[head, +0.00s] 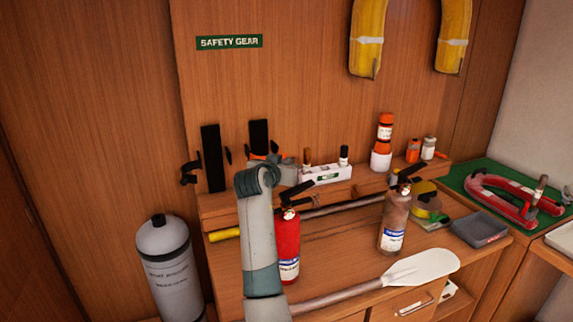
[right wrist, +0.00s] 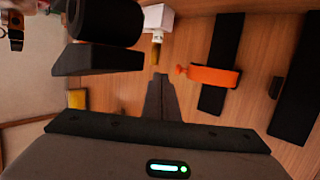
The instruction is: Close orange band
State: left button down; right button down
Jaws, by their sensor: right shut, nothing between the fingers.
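The orange band (right wrist: 212,76) lies across a black upright backplate (right wrist: 226,50) on the wooden back panel. One end of the band sticks out past the plate's edge towards my fingers. In the head view only a sliver of the orange band (head: 258,157) shows at the foot of the right black backplate (head: 259,136). My right gripper (right wrist: 160,80) is shut and empty, its fingertips a little to the side of the band's free end, apart from it. In the head view the right gripper (head: 284,163) is partly hidden behind my arm. My left gripper is out of view.
A second black backplate (head: 213,158) has a dark open clip beside it. A white box (head: 327,174) with two markers stands close to my gripper. A red extinguisher (head: 288,245), a brown extinguisher (head: 394,222) and a paddle (head: 420,268) crowd the bench. A grey cylinder (head: 168,262) stands left.

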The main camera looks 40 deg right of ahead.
jog(key=s+a+r+b, duration=0.2)
jog(key=s+a, duration=0.2)
jog(key=s, duration=0.2)
jog(key=shift+s+a+b, duration=0.15)
jog(key=shift+s+b, duration=0.15)
jog(key=shift+s, duration=0.1)
jog(key=shift+f, duration=0.1)
dwell(0.3)
